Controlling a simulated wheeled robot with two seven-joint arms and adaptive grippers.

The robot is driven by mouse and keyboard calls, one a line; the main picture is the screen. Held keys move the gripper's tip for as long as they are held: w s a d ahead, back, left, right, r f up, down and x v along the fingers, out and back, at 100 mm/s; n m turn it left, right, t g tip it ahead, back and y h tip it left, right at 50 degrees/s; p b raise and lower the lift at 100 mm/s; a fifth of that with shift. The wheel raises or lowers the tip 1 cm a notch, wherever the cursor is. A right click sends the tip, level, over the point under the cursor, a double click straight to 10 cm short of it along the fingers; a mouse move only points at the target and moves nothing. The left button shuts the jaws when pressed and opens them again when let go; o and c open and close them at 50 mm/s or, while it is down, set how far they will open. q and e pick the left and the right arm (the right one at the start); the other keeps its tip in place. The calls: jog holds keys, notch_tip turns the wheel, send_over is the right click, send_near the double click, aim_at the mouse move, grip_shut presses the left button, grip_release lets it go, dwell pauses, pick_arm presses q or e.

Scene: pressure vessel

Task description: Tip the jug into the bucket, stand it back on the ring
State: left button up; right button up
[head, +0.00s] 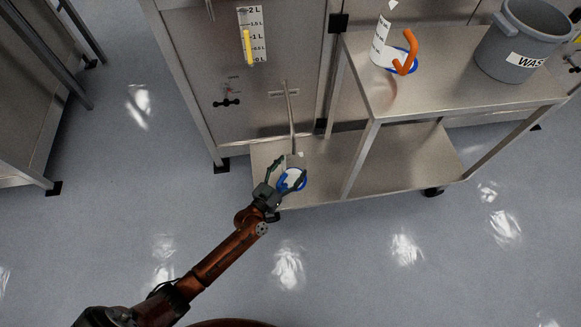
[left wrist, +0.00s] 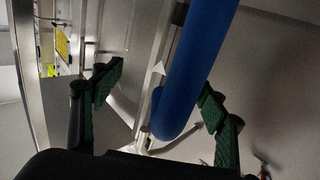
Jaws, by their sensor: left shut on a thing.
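A white jug (head: 381,45) with an orange handle (head: 406,55) stands upright on a blue ring (head: 414,66) on the cart's top shelf. A grey bucket (head: 507,45) with a partly visible "WAS" label stands to its right. My left gripper (head: 281,180) is low, at the left end of the lower shelf, beside a round blue-edged thing with a white middle (head: 293,179). Whether bar and round thing are one piece is unclear. My right gripper is not in view.
A steel vessel (head: 290,60) with a level gauge (head: 251,36) and small valve (head: 227,101) stands behind. A thin pipe (head: 289,115) slants down to the lower shelf (head: 402,163). The top shelf (head: 420,98) is bare near its front. Open floor lies in front.

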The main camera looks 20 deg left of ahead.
pick_arm(q)
jog(key=shift+f, duration=0.35)
jog(key=o, duration=1.7)
jog(key=shift+o, duration=0.2)
jog(key=shift+s, duration=0.1)
jog(key=s+a, duration=0.2)
jog(key=s, duration=0.9)
jog(key=shift+s, duration=0.35)
jog(key=shift+a, duration=0.15)
